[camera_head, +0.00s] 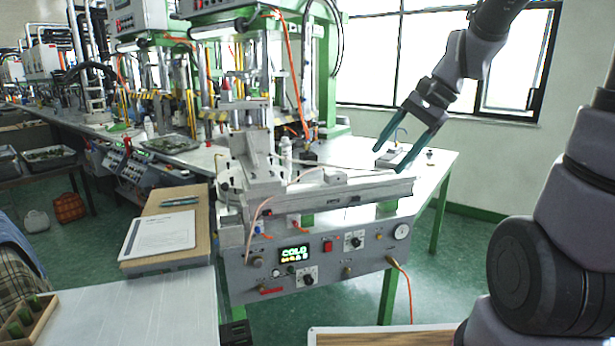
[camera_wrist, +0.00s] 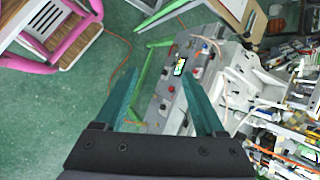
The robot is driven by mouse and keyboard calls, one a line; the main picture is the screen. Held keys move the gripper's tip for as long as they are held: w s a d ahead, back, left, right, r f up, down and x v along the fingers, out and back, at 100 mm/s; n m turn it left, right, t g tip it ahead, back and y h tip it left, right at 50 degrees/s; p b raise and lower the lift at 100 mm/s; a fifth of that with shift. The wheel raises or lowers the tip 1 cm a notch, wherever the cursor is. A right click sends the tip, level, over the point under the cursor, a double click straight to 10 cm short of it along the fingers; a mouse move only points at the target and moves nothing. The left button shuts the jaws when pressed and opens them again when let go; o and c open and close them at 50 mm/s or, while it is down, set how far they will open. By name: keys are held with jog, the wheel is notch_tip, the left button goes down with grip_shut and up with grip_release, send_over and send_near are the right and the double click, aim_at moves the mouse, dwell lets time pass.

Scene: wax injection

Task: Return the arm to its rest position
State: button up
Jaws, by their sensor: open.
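My gripper (camera_head: 392,158) hangs in the air at the right of the wax injection machine (camera_head: 300,265), near the window wall. Its two green fingers point down and left and are spread apart, with nothing between them. In the wrist view my gripper (camera_wrist: 160,95) also shows open and empty. The machine's control panel (camera_wrist: 172,85) lies beyond the fingers there. My arm is raised and bent, coming down from the top right in the head view.
The white work table (camera_head: 435,165) extends behind the machine. A clipboard (camera_head: 160,233) lies on a box at the left. A wooden tray with green items (camera_head: 28,318) sits at the lower left. In the wrist view, a pink chair (camera_wrist: 60,40) stands at the top left, with open green floor nearby.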

jog(key=s+d+r+n+t+h, duration=0.4)
jog(key=s+d+r+n+t, duration=0.1)
jog(key=s+d+r, duration=0.2)
jog(key=shift+s+r+n+t, duration=0.3)
jog(key=shift+s+r+t, duration=0.15)
jog(key=shift+r, duration=0.5)
